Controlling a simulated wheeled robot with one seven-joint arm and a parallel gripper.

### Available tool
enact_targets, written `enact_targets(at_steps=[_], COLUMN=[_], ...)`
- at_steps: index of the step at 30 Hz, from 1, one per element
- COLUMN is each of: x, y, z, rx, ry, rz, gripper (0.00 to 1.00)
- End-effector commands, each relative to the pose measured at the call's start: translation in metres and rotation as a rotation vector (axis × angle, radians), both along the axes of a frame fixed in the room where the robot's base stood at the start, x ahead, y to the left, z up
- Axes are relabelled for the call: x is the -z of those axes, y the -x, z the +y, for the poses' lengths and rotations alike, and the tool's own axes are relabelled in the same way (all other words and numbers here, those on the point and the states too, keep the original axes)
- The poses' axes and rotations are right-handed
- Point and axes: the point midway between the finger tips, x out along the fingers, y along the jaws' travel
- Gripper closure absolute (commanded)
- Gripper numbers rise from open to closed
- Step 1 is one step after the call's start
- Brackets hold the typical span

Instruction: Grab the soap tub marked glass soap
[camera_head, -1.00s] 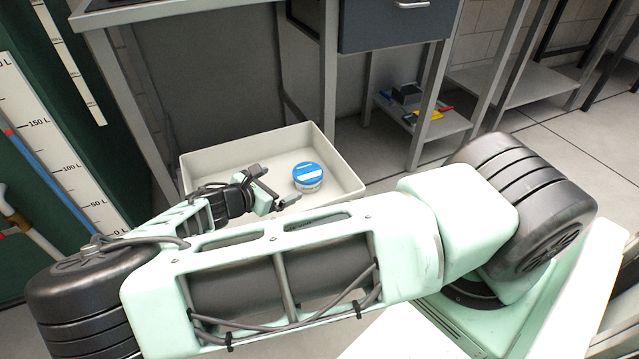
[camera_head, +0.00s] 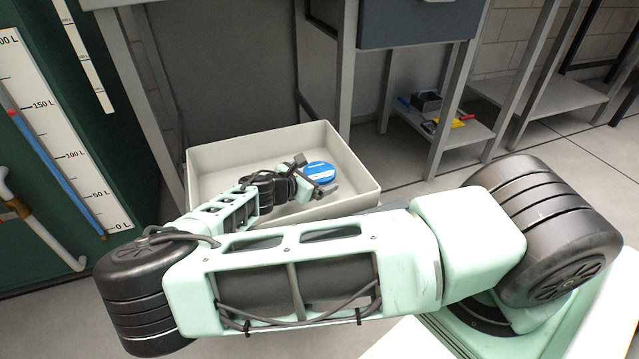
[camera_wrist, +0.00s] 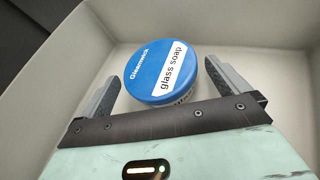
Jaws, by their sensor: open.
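The soap tub (camera_wrist: 163,72) is round with a blue lid and a white label reading "glass soap" in the wrist view. In the head view the tub (camera_head: 320,171) lies inside the pale bin, partly hidden by my gripper (camera_head: 316,174). In the wrist view my gripper (camera_wrist: 172,90) is open, with one finger on each side of the tub. The tub is at and just beyond the fingertips, closer to the left finger. I cannot tell whether any finger touches it.
The pale rectangular bin (camera_head: 362,186) has raised walls around the tub and gripper. Metal table legs (camera_head: 344,80) stand behind it. A low shelf (camera_head: 470,132) with small items is at right. A green panel with litre scales (camera_head: 60,120) stands at left.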

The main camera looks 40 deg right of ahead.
Motion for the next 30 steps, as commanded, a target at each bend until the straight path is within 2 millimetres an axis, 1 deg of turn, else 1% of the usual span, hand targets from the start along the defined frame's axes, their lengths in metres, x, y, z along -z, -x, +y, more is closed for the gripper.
enact_targets(at_steps=[1, 5, 13, 14, 15, 17, 18, 19, 26, 29, 30], x=[0.007, 0.009, 0.008, 0.008, 0.008, 0.008, 0.008, 0.008, 0.007, -0.001, -0.007], y=[-0.001, -0.004, -0.005, -0.005, -0.005, -0.005, -0.005, -0.005, -0.005, -0.005, -0.005], z=[-0.008, -0.018, -0.02, -0.02, -0.02, -0.02, -0.02, -0.02, -0.02, -0.02, -0.02], rx=[0.003, 0.002, 0.0, 0.0, 0.0, 0.0, 0.0, 0.0, -0.001, 0.0, 0.001], ry=[0.001, 0.001, 0.0, 0.0, 0.0, 0.0, 0.0, 0.0, 0.0, 0.0, 0.0], rz=[-0.001, -0.002, 0.0, 0.0, 0.0, 0.0, 0.0, 0.0, -0.001, -0.001, -0.002], gripper=[0.0, 0.0, 0.0, 0.08, 0.19, 0.36, 0.47, 0.52, 0.52, 0.52, 0.52])
